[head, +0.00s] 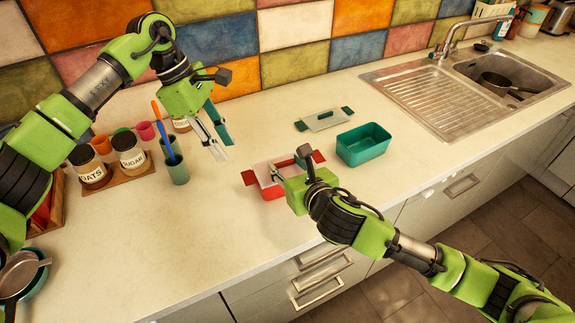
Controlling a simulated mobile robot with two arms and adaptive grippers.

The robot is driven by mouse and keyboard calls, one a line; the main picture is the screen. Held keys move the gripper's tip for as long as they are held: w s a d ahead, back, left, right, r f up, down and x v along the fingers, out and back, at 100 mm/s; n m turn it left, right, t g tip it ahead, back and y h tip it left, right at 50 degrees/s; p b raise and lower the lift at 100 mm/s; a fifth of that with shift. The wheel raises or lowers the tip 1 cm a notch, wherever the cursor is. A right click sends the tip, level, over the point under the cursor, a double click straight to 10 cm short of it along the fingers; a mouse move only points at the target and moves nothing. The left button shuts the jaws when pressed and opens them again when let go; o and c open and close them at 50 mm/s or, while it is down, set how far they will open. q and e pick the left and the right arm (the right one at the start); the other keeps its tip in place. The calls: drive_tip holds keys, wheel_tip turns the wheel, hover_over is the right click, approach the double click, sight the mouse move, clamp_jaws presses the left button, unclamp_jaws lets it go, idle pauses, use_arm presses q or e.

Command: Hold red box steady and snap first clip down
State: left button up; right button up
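The red box (266,189) stands on the counter with a pale lid (263,170) on top. One red clip (249,178) sticks out at its left end and another (318,156) at its right end; both look raised outward. My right gripper (277,176) is at the box's near right side and covers much of it. My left gripper (223,149) is in the air, left of and behind the box. Its fingers point down and right, apart, with nothing visible between them.
A teal box (364,145) and a pale lid with green clips (324,119) lie right of and behind the red box. A green cup with utensils (177,170) and jars on a wooden tray (121,181) stand left. The sink (480,75) is far right. The front counter is clear.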

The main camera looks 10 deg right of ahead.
use_arm(q)
drive_tip(key=c, duration=0.5)
drive_tip(key=shift+s+d+r+m, duration=0.1)
drive_tip(key=shift+d+r+m, duration=0.1)
drive_tip(key=shift+m, duration=0.1)
clamp_jaws()
drive_tip(key=s+d+r+m+t+y, duration=0.4)
drive_tip(key=r+m, duration=0.1)
drive_tip(key=m, duration=0.6)
drive_tip(key=shift+s+d+y, duration=0.2)
drive_tip(key=shift+s+y, duration=0.05)
drive_tip(key=shift+y, duration=0.05)
